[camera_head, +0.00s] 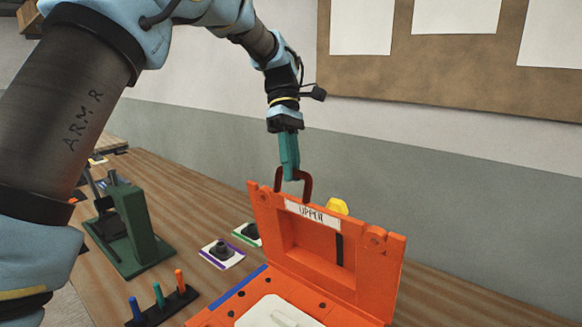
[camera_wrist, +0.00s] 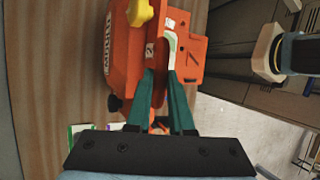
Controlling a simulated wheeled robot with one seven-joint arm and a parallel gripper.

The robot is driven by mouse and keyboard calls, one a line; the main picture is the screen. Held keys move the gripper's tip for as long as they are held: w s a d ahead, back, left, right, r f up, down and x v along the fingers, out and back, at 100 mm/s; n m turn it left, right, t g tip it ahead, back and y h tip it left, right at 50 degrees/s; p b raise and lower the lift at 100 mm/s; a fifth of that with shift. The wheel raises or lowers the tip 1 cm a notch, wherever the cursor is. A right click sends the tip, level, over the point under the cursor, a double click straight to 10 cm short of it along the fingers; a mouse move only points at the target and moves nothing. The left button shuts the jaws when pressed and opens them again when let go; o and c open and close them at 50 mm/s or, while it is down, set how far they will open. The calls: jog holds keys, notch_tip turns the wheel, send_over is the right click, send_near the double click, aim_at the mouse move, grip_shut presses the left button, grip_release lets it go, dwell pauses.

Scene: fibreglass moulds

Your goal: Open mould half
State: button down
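The orange upper mould half (camera_head: 265,225), labelled "UPPER", stands raised and roughly upright along the edge of the orange lower half (camera_head: 352,312). A white shape (camera_head: 280,312) lies in the lower half. A dark red handle (camera_head: 307,184) sticks up from the upper half's top edge. My gripper (camera_head: 291,178) is at this handle with its green fingers pointing down. In the wrist view my gripper (camera_wrist: 161,75) has a finger on each side of the handle (camera_wrist: 160,92) and looks closed on it. The exact finger contact is partly hidden.
A yellow knob (camera_head: 338,206) shows behind the upper half, and in the wrist view (camera_wrist: 140,12). A green clamp-like stand (camera_head: 133,225), a rack with coloured pegs (camera_head: 160,305) and dark knobs on cards (camera_head: 222,252) stand left. A wall is behind the wooden bench (camera_head: 180,200).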

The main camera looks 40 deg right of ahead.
jog(key=c, duration=1)
grip_release()
jog(key=shift+w+d+f, duration=0.1)
jog(key=shift+f, duration=0.2)
jog(key=shift+o, duration=1)
jog(key=shift+r, duration=0.1)
jog(key=shift+r, duration=0.15)
jog(key=v, duration=1)
jog(key=shift+w+r, duration=0.15)
jog(key=shift+r, duration=0.05)
